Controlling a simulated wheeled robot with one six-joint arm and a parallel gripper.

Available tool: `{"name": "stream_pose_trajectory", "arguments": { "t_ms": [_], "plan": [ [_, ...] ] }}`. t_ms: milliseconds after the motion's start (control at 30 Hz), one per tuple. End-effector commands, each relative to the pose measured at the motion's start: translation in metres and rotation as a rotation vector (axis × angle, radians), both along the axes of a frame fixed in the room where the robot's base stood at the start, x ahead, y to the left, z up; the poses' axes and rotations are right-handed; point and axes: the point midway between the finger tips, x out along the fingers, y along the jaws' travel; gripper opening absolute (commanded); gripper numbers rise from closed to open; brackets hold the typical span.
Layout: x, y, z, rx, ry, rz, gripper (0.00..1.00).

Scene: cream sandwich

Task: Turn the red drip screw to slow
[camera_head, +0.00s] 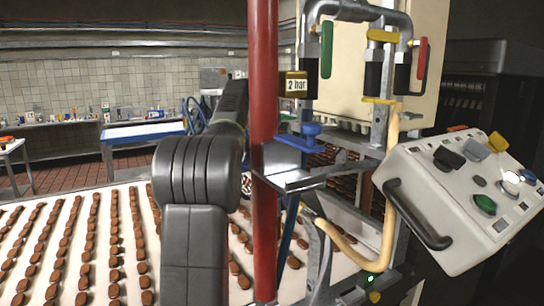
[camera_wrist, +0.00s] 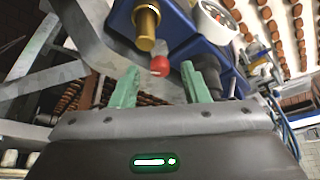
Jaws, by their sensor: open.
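In the wrist view the red drip screw (camera_wrist: 160,65) shows as a small red knob below a brass cylinder (camera_wrist: 146,25), beside a blue housing (camera_wrist: 185,35). My gripper (camera_wrist: 160,70) is open, with one green finger on each side of the red knob in the picture. Gaps show between the knob and both fingers. I cannot tell how deep the knob sits between them. In the head view the gripper and the red screw are hidden behind my arm and the red post.
A red post (camera_head: 263,150) stands close to my arm. Metal brackets (camera_head: 300,180), pipes and a yellow hose (camera_head: 350,245) are to its right. A control panel (camera_head: 465,200) stands at the far right. A white conveyor (camera_head: 68,255) carries rows of brown biscuits.

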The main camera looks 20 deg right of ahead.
Motion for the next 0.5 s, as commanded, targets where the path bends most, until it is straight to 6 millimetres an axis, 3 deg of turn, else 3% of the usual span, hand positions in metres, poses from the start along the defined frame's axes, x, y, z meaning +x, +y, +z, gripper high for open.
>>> {"name": "stream_pose_trajectory", "arguments": {
  "t_ms": [267,500],
  "plan": [
    [0.0006,-0.0005,-0.0022,0.001,0.001,0.0,0.41],
    [0.0006,-0.0003,-0.002,0.001,0.001,0.0,0.0]
  ]
}}
